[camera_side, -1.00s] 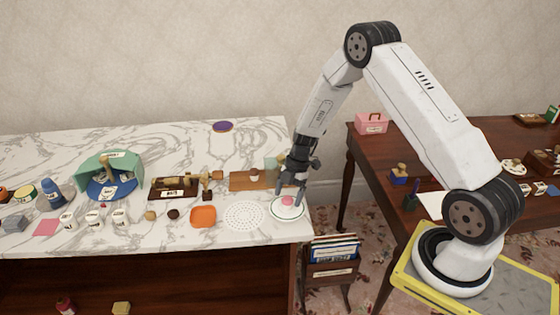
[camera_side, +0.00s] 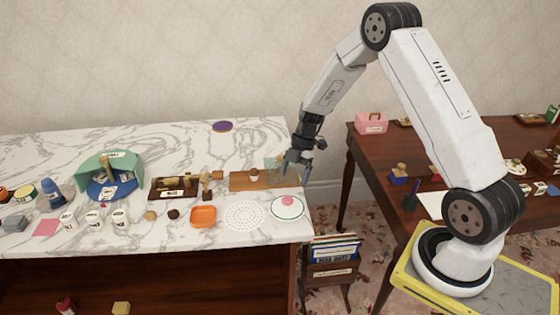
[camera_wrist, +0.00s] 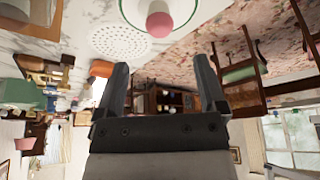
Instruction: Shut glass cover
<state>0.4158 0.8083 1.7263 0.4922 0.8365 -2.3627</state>
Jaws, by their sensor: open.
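A see-through, faintly greenish glass cover (camera_side: 271,163) stands raised at the right part of a wooden board (camera_side: 240,182) on the marble counter, in the side view. A small brown and white piece (camera_side: 254,175) sits on the board. I cannot make out the cover clearly there.
A round plate (camera_side: 276,213) with a pink ball (camera_side: 289,201) is at the counter's front right corner. A white perforated disc (camera_side: 243,215) and an orange tray (camera_side: 203,216) lie left of it. The back of the counter is mostly clear.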

